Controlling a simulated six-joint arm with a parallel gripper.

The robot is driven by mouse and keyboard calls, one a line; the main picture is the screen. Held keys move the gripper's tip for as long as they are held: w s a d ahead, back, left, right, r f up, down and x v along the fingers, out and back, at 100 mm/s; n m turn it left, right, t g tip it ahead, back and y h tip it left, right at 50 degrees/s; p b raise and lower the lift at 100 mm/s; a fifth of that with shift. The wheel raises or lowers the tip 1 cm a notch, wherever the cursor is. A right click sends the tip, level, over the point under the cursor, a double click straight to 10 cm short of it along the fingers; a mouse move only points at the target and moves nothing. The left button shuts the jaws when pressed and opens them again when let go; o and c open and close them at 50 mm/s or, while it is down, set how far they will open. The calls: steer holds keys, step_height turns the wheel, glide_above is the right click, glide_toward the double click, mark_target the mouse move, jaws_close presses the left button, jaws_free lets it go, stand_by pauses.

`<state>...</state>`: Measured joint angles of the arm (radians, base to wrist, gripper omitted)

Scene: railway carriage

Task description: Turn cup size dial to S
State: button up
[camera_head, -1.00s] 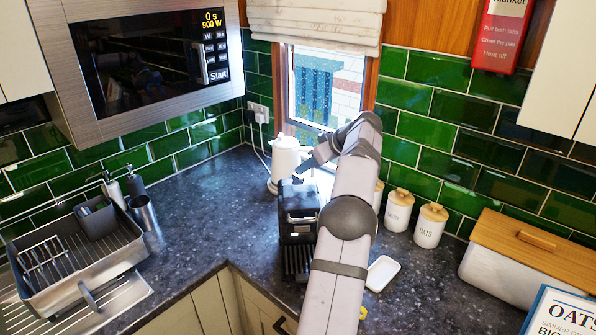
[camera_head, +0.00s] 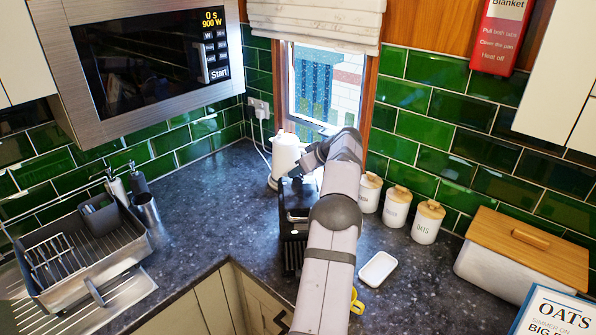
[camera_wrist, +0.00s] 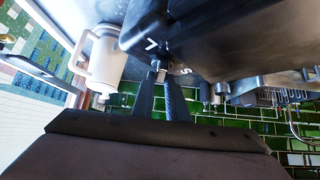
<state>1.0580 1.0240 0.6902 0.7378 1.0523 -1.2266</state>
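The black coffee machine (camera_head: 293,215) stands on the counter below the window, partly behind my arm. In the wrist view its dark body (camera_wrist: 210,30) fills the top, with a small dial (camera_wrist: 161,72) on it. White marks flank the dial: an S (camera_wrist: 186,71) on the right and an angular mark, perhaps an L, on the upper left. My gripper (camera_wrist: 160,80) has its two dark fingertips at the dial, one on either side, with a narrow gap between. Whether they press on it is unclear. The dial's pointer cannot be read. In the head view the fingertips are hidden.
A white kettle (camera_head: 285,158) stands close behind the machine, also in the wrist view (camera_wrist: 103,62). Several lidded jars (camera_head: 397,206), a white dish (camera_head: 378,268) and a yellow mug (camera_head: 356,301) are to the right. Counter (camera_head: 215,205) left of the machine is clear.

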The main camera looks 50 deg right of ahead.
jaws_close()
